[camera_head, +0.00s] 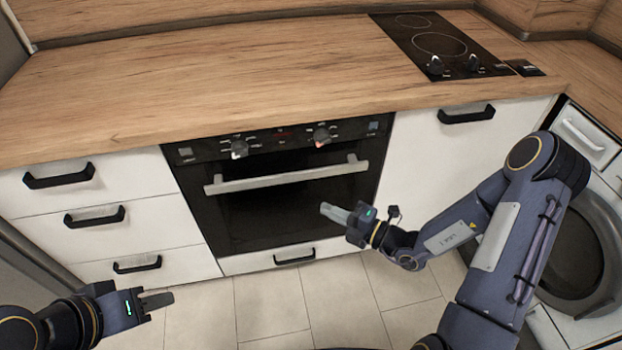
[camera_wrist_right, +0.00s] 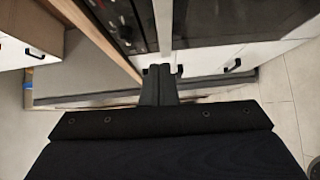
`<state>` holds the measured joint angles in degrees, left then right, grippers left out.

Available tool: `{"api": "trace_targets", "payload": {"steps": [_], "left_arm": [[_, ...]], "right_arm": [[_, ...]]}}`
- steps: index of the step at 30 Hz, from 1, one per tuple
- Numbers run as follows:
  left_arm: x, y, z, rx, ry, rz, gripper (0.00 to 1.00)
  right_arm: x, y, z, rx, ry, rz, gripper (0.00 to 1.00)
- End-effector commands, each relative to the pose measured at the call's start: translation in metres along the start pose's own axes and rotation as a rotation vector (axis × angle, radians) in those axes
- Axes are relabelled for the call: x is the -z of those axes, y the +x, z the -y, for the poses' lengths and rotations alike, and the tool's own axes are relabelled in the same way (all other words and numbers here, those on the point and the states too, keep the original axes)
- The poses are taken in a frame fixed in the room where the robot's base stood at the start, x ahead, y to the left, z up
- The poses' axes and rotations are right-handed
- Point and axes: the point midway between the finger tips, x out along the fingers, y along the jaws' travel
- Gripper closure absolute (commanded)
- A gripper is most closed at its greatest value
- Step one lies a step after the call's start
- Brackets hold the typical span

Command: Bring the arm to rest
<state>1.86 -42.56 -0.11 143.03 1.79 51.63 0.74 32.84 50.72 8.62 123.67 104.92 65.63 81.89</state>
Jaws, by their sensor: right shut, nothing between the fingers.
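My right gripper (camera_head: 335,213) hangs in front of the built-in oven (camera_head: 290,215), below the right part of its long handle. Its fingers are shut and empty. They also show together in the right wrist view (camera_wrist_right: 160,72). A gap to the oven front seems to remain, but its size is hard to tell. My right arm (camera_head: 515,235) comes in from the lower right and bends at the elbow. My left gripper (camera_head: 157,300) is low at the left, over the floor in front of the drawers. Its fingers are seen side-on, so their opening is unclear.
A wooden worktop (camera_head: 200,85) with a black hob (camera_head: 440,48) runs above the oven. White drawers (camera_head: 95,215) with black handles stand left. A white cabinet (camera_head: 445,155) and a washing machine (camera_head: 585,255) stand right. The tiled floor (camera_head: 270,300) between my grippers is clear.

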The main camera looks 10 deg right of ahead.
Motion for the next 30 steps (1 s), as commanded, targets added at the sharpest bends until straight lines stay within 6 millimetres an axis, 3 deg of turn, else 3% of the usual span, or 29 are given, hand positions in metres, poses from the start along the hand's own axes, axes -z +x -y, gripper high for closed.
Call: {"api": "trace_targets", "payload": {"steps": [4, 8, 12, 15, 21, 28, 29, 30], "left_arm": [[0.001, -0.002, -0.001, 0.000, 0.000, 0.000, 0.64], [0.005, -0.010, -0.005, 0.000, 0.000, 0.000, 0.64], [0.013, -0.027, -0.012, 0.000, 0.000, 0.000, 0.64], [0.019, -0.038, -0.017, 0.000, 0.000, 0.000, 0.64], [0.030, -0.060, -0.028, 0.000, 0.000, 0.000, 0.64], [0.043, -0.085, -0.039, 0.000, 0.000, 0.000, 0.64], [0.044, -0.087, -0.040, 0.000, 0.000, 0.000, 0.64], [0.046, -0.090, -0.041, 0.000, 0.000, 0.000, 0.64]], "right_arm": [[0.002, -0.002, -0.005, -0.001, -0.024, -0.012, 1.00], [0.017, -0.004, -0.045, -0.010, -0.236, -0.110, 1.00], [0.058, -0.019, -0.113, -0.041, -0.726, -0.331, 1.00], [0.091, -0.040, -0.152, -0.076, -1.135, -0.510, 1.00], [0.138, -0.095, -0.200, -0.167, -1.937, -0.866, 1.00], [0.147, -0.163, -0.234, -0.266, -2.771, -1.319, 1.00], [0.146, -0.171, -0.237, 0.266, 2.780, 1.343, 1.00], [0.143, -0.180, -0.242, 0.253, 2.655, 1.308, 1.00]]}}
